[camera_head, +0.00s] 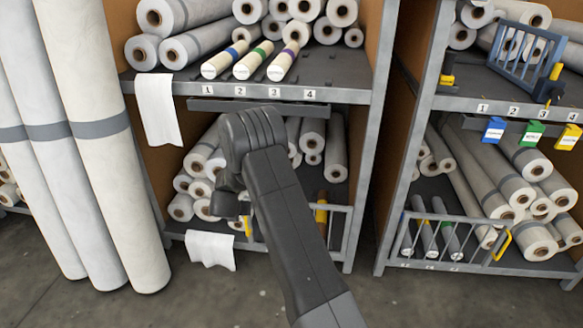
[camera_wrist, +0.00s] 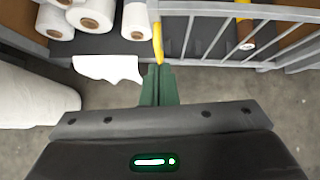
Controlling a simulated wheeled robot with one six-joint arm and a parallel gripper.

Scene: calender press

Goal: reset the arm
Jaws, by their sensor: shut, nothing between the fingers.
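My arm reaches up from the bottom of the head view and bends in front of the left rack. My gripper shows in the wrist view (camera_wrist: 160,72), with its two greenish fingers shut together and nothing between them. The fingertips point toward a yellow handle (camera_wrist: 157,42) on the grey barred gate of the lower shelf. They look very near its lower end; I cannot tell whether they touch it. In the head view my arm hides most of the gate (camera_head: 338,232) and the fingers.
Three rolls with blue, green and purple bands (camera_head: 255,62) lie at slots 1 to 3 on the upper left shelf (camera_head: 345,92). Tall rolls (camera_head: 112,150) stand at left. A second rack (camera_head: 470,103) with its own barred gate (camera_head: 455,245) stands right. Floor (camera_head: 200,300) in front is clear.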

